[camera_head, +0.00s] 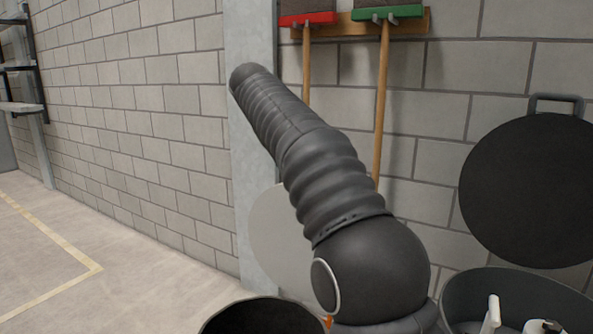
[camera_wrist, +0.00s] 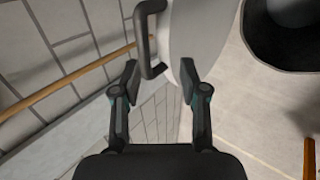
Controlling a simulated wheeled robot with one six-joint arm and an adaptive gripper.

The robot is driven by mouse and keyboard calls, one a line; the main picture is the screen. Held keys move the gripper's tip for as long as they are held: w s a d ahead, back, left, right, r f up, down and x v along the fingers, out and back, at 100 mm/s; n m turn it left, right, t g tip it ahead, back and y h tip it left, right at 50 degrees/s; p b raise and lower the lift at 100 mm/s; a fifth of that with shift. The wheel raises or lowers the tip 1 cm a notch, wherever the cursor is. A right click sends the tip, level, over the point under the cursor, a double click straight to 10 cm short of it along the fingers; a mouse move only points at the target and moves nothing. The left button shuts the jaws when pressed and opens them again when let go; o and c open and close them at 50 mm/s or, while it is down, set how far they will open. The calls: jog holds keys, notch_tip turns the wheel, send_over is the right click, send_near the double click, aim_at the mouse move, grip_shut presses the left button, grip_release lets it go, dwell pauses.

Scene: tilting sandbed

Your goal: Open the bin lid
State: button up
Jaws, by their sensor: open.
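A pale grey round lid (camera_head: 265,236) stands raised behind a dark open bin (camera_head: 265,318) in the head view; my arm covers its right part. In the wrist view the lid (camera_wrist: 200,30) shows nearly edge-on, with its dark handle (camera_wrist: 145,42) on its left face. My gripper (camera_wrist: 159,78) is open, with its fingertips on either side of the handle's near end. I cannot tell whether either finger touches the handle or lid. The dark bin's open top (camera_wrist: 285,40) is at the upper right. The gripper is hidden in the head view.
A second bin (camera_head: 465,290) at the right stands open, with a black lid (camera_head: 530,190) upright behind it and white items inside. Brooms hang on a rack (camera_head: 340,25) on the block wall. The floor (camera_head: 140,270) at left is clear.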

jog(key=v, duration=0.6)
jog(key=shift+s+r, duration=0.1)
